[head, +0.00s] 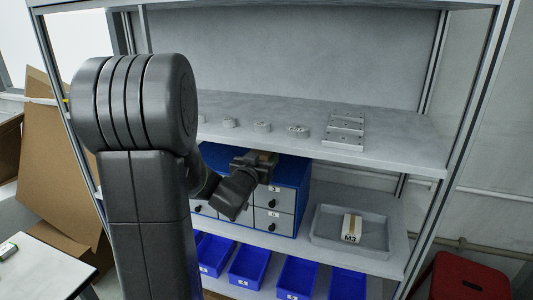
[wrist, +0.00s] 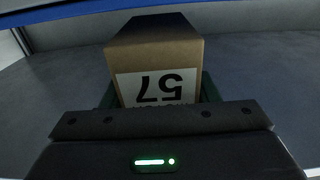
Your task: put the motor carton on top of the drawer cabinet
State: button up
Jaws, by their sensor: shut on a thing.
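The motor carton is a brown cardboard box with a white label reading 57, upside down in the wrist view (wrist: 155,55). My gripper (wrist: 158,92) is shut on it, with a dark finger at each side. In the head view, my gripper (head: 258,162) is at the top of the drawer cabinet (head: 302,185), and only a small brown part of the carton (head: 264,156) shows. The cabinet is blue with grey drawers and black knobs, on the middle shelf. My arm hides its left part. I cannot tell whether the carton touches the cabinet top.
The upper shelf (head: 400,150) hangs close above the cabinet and holds several round metal parts and a grey plate (head: 344,131). A grey tray (head: 375,262) with an M3 box (head: 352,228) stands right of the cabinet. Several blue bins (head: 248,267) sit below. A red stool (head: 468,277) is at lower right.

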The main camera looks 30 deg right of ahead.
jog(key=shift+w+d+r, duration=0.15)
jog(key=shift+w+d, duration=0.15)
jog(key=shift+d, duration=0.1)
jog(key=x, duration=0.2)
jog(key=shift+w+d+p, duration=0.25)
jog(key=shift+d+p, duration=0.05)
jog(key=shift+p, duration=0.1)
jog(key=shift+w+d+f, duration=0.25)
jog(key=shift+w+f, duration=0.05)
jog(key=shift+f, duration=0.5)
jog(key=shift+f, duration=0.1)
jog(key=o, duration=1.5)
jog(key=shift+s+f, duration=0.1)
